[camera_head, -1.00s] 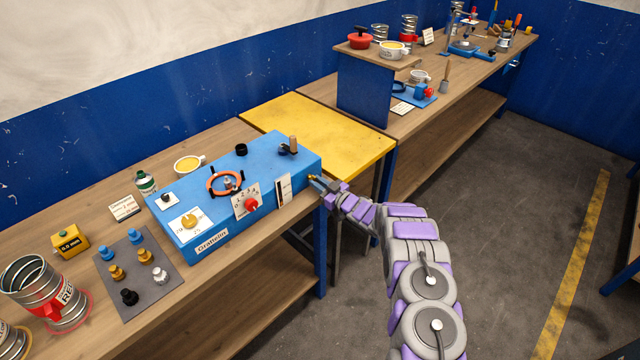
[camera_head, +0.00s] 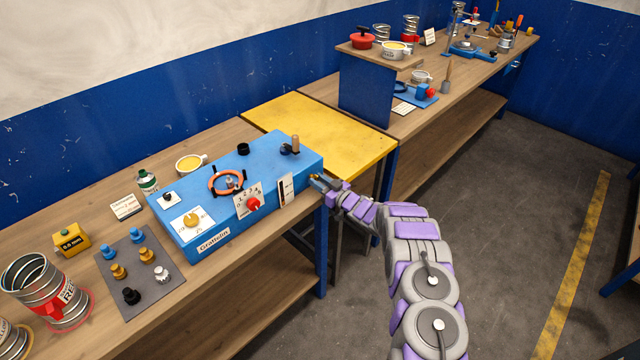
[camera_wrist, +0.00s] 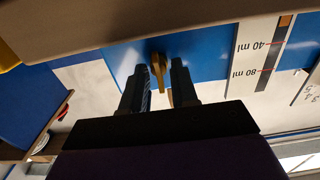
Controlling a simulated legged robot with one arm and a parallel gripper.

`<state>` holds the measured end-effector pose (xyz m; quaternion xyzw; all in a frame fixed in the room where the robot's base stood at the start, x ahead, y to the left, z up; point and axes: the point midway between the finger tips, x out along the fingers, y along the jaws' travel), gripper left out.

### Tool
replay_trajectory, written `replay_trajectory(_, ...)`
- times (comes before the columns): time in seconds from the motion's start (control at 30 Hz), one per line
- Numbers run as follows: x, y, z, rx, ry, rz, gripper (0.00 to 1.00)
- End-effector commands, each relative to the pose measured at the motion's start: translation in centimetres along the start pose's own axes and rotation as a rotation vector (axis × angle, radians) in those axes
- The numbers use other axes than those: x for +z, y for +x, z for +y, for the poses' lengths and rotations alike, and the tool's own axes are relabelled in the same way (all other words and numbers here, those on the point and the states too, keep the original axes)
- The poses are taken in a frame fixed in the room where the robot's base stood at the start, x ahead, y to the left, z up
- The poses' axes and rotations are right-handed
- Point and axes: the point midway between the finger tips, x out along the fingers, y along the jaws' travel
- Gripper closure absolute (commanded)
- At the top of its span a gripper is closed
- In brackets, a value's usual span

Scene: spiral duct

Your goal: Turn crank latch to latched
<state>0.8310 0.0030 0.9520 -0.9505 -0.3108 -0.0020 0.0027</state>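A dark crank with an upright wooden handle (camera_head: 294,146) stands on top of the blue box (camera_head: 215,242), near its right end. I take it for the crank latch, but cannot confirm this. My gripper (camera_head: 322,183) is at the right end of the box, below the crank and apart from it. In the wrist view its two dark fingers (camera_wrist: 159,66) are apart, with a small brass lever (camera_wrist: 157,78) showing between them against the blue face. I cannot tell whether either finger touches the lever. The crank is not recognisable in the wrist view.
The box also carries an orange ring wheel (camera_head: 227,182), a red knob (camera_head: 253,204), a yellow dial (camera_head: 191,220) and a gauge strip (camera_head: 286,190). A yellow table (camera_head: 330,130) stands behind its right end. Floor (camera_head: 500,240) is clear to the right.

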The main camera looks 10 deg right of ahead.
Motion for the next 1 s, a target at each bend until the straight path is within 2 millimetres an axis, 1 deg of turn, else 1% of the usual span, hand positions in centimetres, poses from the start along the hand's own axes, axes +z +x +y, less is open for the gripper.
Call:
replay_trajectory(0.3, 0.3, -0.4, 0.2, 0.003, 0.004, -0.004, 0.68)
replay_trajectory(0.47, 0.2, -1.6, 0.3, 0.003, 0.004, -0.004, 0.68)
replay_trajectory(0.57, 0.2, -3.0, 0.3, 0.004, 0.006, -0.004, 0.68)
replay_trajectory(0.67, 0.3, -5.0, 0.3, 0.006, 0.007, -0.007, 0.68)
replay_trajectory(1.0, 0.2, -12.4, 0.3, 0.006, 0.007, -0.004, 0.68)
